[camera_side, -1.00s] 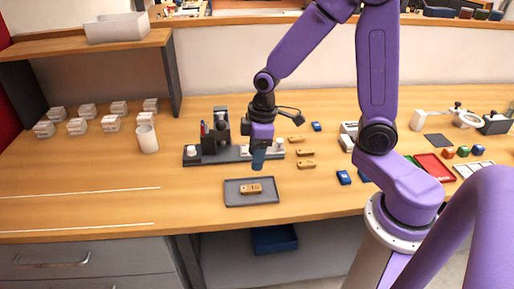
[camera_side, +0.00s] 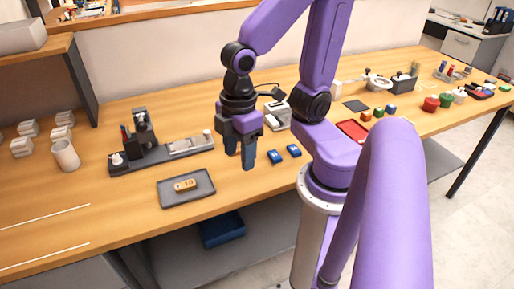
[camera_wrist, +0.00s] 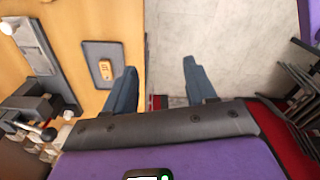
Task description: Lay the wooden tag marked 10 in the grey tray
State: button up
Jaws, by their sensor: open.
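The wooden tag marked 10 (camera_side: 185,185) lies flat inside the grey tray (camera_side: 205,189), near its middle. In the wrist view the tag (camera_wrist: 106,70) also lies within the tray (camera_wrist: 101,49), clear of its rim. My gripper (camera_side: 238,160) is to the right of the tray and apart from it, fingers pointing down. In the wrist view my gripper (camera_wrist: 160,68) has its two fingers well apart with nothing between them. No other wooden tag shows in the side view; the arm and gripper cover part of the table behind.
A white cup (camera_side: 66,155) stands at the left. The table's front edge is close to the tray; a blue bin (camera_side: 222,230) is below.

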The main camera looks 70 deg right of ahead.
jog(key=shift+n, duration=0.3)
jog(key=shift+s+d+r, duration=0.15)
jog(key=shift+s, duration=0.5)
jog(key=shift+s+d+r, duration=0.1)
jog(key=shift+s+d, duration=0.1)
jog(key=shift+s, duration=0.45)
jog(key=shift+s+d+r, duration=0.15)
jog(key=shift+s, duration=0.5)
